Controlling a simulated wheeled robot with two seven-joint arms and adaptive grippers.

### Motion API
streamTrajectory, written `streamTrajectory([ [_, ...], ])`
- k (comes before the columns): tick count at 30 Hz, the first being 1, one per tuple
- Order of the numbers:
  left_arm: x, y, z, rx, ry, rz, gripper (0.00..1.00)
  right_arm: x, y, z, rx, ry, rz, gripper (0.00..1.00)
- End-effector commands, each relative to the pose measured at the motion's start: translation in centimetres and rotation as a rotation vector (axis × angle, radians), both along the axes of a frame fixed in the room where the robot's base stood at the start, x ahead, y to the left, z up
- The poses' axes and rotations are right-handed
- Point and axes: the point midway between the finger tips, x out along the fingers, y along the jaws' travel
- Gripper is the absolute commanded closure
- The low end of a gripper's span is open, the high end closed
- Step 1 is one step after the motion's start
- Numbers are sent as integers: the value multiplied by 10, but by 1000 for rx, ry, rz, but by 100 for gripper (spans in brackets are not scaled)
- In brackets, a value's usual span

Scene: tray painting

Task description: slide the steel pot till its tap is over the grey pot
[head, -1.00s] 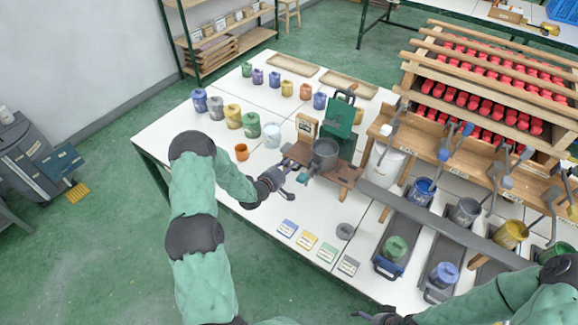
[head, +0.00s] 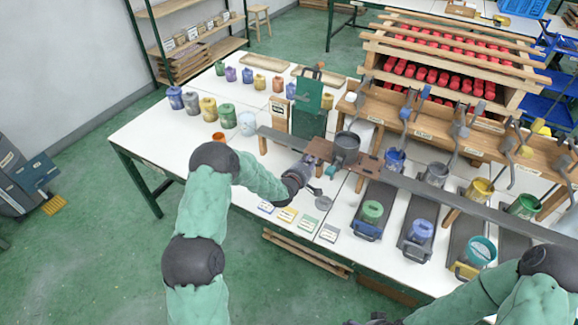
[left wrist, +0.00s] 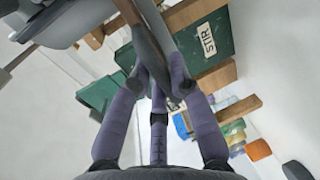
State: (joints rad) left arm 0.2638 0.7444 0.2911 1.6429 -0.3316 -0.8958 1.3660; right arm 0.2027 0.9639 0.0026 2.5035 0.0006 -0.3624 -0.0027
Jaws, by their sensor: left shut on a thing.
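The steel pot (head: 346,147) stands upright on a brown wooden carriage (head: 318,149) on the long grey rail (head: 480,204). My left gripper (head: 312,168) is at the carriage's near left side. In the left wrist view its fingers (left wrist: 155,85) are shut on a dark grey bar (left wrist: 143,30), and grey metal shows at upper left. I cannot make out the tap clearly. The grey pot (head: 437,172) stands beyond the rail, to the right of the steel pot, between a blue pot (head: 395,161) and a yellow one. My right gripper (head: 372,321) barely shows at the bottom edge.
Yellow (head: 478,190) and green (head: 524,205) pots stand farther right. Colour cards lie near the front edge. A green STIR board (head: 308,105) stands behind the rail.

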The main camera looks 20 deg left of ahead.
Motion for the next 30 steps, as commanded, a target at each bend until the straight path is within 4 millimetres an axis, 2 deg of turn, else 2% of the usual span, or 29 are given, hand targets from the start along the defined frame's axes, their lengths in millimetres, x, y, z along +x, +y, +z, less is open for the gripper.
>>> streamTrajectory([
  [1, -2, -22, -3, -2, 3, -9, 100, 0, 0, -6, 0, -1, 1, 0],
  [30, -31, -368, -6, 2, 4, -8, 100, 0, 0, -72, 0, -1, 0, 0],
])
